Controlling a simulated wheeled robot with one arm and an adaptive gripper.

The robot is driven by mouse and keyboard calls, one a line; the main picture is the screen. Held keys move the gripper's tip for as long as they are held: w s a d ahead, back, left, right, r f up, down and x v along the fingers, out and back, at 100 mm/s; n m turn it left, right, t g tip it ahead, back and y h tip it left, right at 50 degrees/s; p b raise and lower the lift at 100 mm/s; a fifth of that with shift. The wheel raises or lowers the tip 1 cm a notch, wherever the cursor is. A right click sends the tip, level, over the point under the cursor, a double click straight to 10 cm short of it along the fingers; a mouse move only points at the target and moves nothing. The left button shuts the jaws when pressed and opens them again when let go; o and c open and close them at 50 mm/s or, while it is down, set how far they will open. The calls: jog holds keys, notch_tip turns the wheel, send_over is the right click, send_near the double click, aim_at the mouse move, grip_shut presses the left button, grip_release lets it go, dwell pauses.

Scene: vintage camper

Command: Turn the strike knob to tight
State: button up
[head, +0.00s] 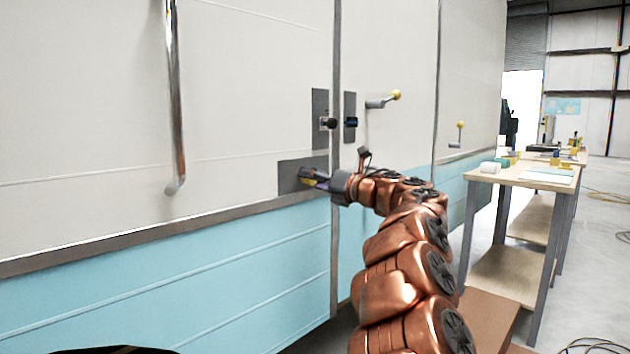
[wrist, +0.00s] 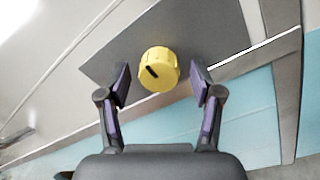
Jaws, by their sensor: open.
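A yellow ridged knob with a black pointer mark (wrist: 159,69) sits on a dark grey plate (wrist: 215,32) on the camper wall. In the wrist view the black mark lies left of the knob's middle. My gripper (wrist: 163,82) is open, with one purple-padded finger on each side of the knob and visible gaps to both. In the head view my gripper (head: 314,179) reaches to the lower grey plate (head: 288,177), and the knob there is mostly hidden by the fingers. No label is readable on the plate.
Above are a black knob (head: 328,123) and a dark blue latch (head: 351,122) on grey plates. A yellow-tipped crank (head: 383,101) and a chrome grab handle (head: 174,100) stick out of the wall. A workbench (head: 530,176) stands at right.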

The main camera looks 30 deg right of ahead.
jog(key=v, duration=1.2)
dwell(0.5)
